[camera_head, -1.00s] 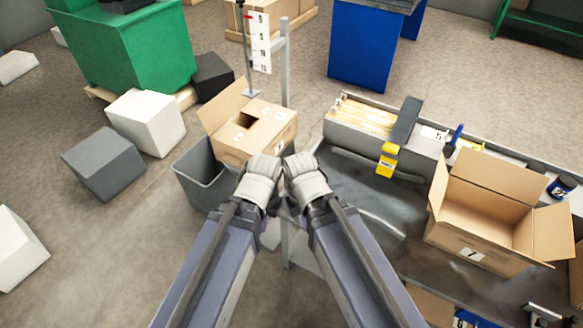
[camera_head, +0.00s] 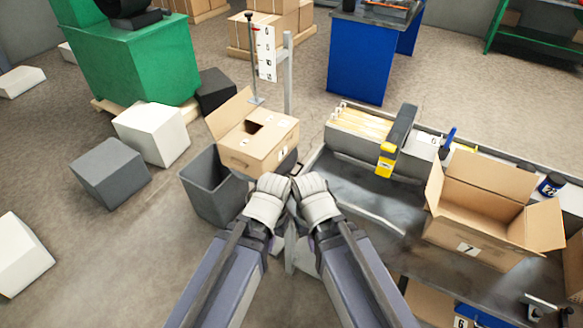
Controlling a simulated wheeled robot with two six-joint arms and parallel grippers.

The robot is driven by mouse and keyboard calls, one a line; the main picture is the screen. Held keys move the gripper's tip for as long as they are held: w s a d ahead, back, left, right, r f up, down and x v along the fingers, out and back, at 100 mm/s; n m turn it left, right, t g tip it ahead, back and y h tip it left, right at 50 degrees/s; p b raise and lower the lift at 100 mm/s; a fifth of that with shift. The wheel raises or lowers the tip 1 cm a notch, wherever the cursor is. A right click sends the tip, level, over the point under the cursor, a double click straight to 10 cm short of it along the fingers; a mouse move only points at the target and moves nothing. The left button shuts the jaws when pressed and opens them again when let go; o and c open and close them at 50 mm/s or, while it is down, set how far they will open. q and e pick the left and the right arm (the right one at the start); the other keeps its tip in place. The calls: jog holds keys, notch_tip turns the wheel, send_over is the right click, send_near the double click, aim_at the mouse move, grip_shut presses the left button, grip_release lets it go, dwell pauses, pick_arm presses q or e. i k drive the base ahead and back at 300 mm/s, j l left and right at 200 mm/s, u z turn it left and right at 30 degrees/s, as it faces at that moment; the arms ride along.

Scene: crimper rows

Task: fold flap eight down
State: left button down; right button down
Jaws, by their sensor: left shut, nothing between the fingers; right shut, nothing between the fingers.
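A cardboard box (camera_head: 250,155) stands near the middle, beside a grey bin. Its small front label is too small to read surely. One flap (camera_head: 230,113) stands up at its left back edge, and a dark opening shows in its top. I cannot tell which flap is number eight. My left gripper (camera_head: 275,184) and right gripper (camera_head: 308,185) are both shut and empty, side by side just in front of the box's lower front. Whether they touch it cannot be told. A second open box (camera_head: 480,205), labelled 7, sits on the bench at right with flaps spread.
The grey bin (camera_head: 210,190) is left of my grippers. A metal post (camera_head: 288,75) with a number strip (camera_head: 266,52) stands behind the box. The bench (camera_head: 350,185) holds a file tray (camera_head: 362,125) and a yellow-black tool (camera_head: 387,160). Loose blocks lie on the floor at left.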

aim_at(220, 121)
jog(key=i+j+z, duration=0.1)
jog(key=j, duration=0.4)
jog(key=i+j+z, duration=0.1)
jog(key=j, duration=0.45)
jog(key=j+z, duration=0.15)
jog(key=j, duration=0.35)
jog(key=i, duration=0.05)
